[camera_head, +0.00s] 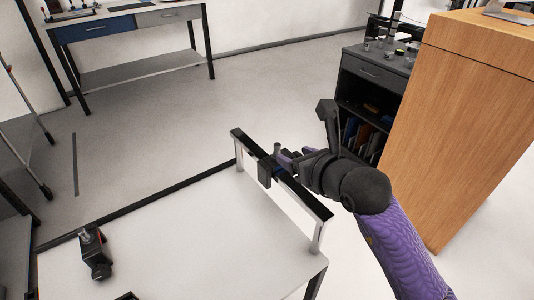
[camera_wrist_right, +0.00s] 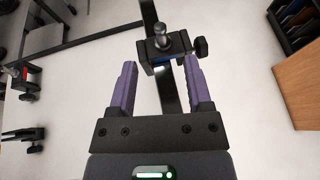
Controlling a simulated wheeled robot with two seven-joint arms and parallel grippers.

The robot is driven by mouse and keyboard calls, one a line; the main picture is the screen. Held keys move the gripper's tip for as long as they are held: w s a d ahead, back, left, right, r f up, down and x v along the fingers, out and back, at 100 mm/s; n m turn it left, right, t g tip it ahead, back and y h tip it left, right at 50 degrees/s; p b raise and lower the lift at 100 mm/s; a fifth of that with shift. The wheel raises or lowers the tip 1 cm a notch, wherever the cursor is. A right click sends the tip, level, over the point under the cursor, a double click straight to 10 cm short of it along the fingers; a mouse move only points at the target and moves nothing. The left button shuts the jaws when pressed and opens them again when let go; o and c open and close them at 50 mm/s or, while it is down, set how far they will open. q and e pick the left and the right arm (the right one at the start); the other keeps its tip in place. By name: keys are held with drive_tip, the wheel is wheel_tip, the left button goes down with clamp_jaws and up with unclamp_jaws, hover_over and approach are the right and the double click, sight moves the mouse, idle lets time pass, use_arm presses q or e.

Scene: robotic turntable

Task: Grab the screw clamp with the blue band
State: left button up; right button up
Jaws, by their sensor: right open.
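A black screw clamp (camera_wrist_right: 165,46) with a blue band under its body sits on the black rail (camera_wrist_right: 166,95) of a raised frame. It also shows in the head view (camera_head: 265,172), on the rail (camera_head: 308,201) near its middle, partly hidden by my gripper. My right gripper (camera_wrist_right: 160,70) is open, with its purple fingers pointing at the clamp. The fingertips lie close to the clamp's two sides; I cannot tell whether they touch. In the head view my right gripper (camera_head: 282,160) reaches over the rail from the right. My left gripper is out of view.
Another dark clamp (camera_head: 94,252) with a red part stands on the white table (camera_head: 190,245) at left. A wooden cabinet (camera_head: 470,110) and a dark shelf unit (camera_head: 375,75) stand at right. A workbench (camera_head: 130,22) stands at the back. The middle of the table is clear.

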sight(279, 150)
drive_tip(key=b+x, duration=0.1)
drive_tip(key=x, duration=0.2)
drive_tip(key=f+b+x, duration=0.1)
drive_tip(key=b+x, duration=0.1)
drive_tip(key=x, duration=0.2)
drive_tip(key=shift+f, duration=0.1)
drive_tip(key=shift+w+a, duration=0.2)
drive_tip(key=shift+w, duration=0.1)
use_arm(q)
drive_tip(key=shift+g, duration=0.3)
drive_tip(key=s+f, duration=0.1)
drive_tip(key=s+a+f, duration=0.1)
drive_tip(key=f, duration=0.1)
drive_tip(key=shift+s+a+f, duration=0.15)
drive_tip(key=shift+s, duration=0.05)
use_arm(e)
drive_tip(key=c, duration=0.7)
clamp_jaws()
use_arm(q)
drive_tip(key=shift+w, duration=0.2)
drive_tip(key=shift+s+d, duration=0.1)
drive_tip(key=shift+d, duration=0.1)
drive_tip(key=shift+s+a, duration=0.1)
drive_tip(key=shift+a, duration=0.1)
